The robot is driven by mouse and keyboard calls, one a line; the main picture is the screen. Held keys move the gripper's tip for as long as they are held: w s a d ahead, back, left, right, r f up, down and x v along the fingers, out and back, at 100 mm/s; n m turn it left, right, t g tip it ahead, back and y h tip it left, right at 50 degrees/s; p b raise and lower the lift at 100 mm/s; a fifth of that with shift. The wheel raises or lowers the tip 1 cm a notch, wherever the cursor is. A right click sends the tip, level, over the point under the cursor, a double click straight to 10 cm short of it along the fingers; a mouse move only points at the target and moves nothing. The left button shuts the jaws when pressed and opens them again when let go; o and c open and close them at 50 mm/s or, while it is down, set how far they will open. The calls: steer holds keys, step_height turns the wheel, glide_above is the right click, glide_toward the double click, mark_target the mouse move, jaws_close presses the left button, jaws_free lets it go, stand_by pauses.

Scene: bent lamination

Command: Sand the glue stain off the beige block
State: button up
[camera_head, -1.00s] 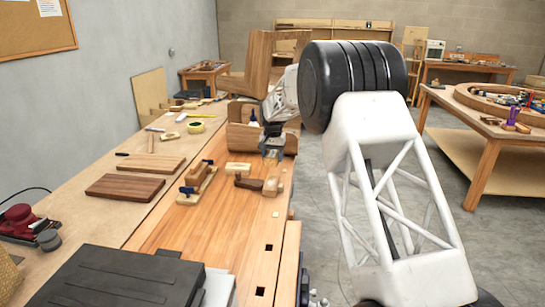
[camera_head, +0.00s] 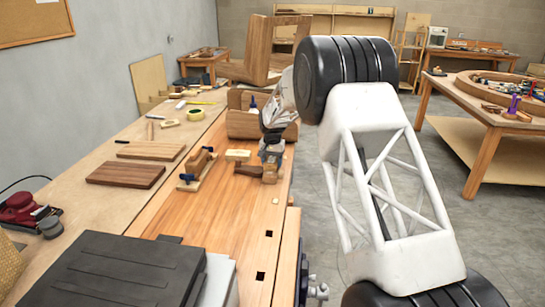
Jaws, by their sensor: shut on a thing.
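A beige block (camera_head: 238,156) lies on the orange-brown workbench, left of my gripper; a glue stain on it is too small to make out. My gripper (camera_head: 270,160) points down at the bench and is shut on a brown wooden piece (camera_head: 270,175), which looks like the head end of a mallet-like tool. Its darker part (camera_head: 248,170) reaches left, just below the beige block. The fingertips are small and partly hidden, so the exact hold is unclear. A small pale block (camera_head: 275,201) lies on the bench, nearer the camera.
A clamp-like wooden tool (camera_head: 197,168) lies left of the beige block. Two boards (camera_head: 126,174) and (camera_head: 151,150) lie farther left. A wooden box (camera_head: 247,124) stands behind my gripper. A red sander (camera_head: 22,209) and dark case (camera_head: 95,270) are nearer. The bench's near middle is clear.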

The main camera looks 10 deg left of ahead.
mark_target(270, 175)
steer(key=shift+s+f, duration=0.1)
steer(key=shift+s, duration=3.1)
steer(key=shift+w, duration=3.9)
steer(key=shift+r, duration=4.2)
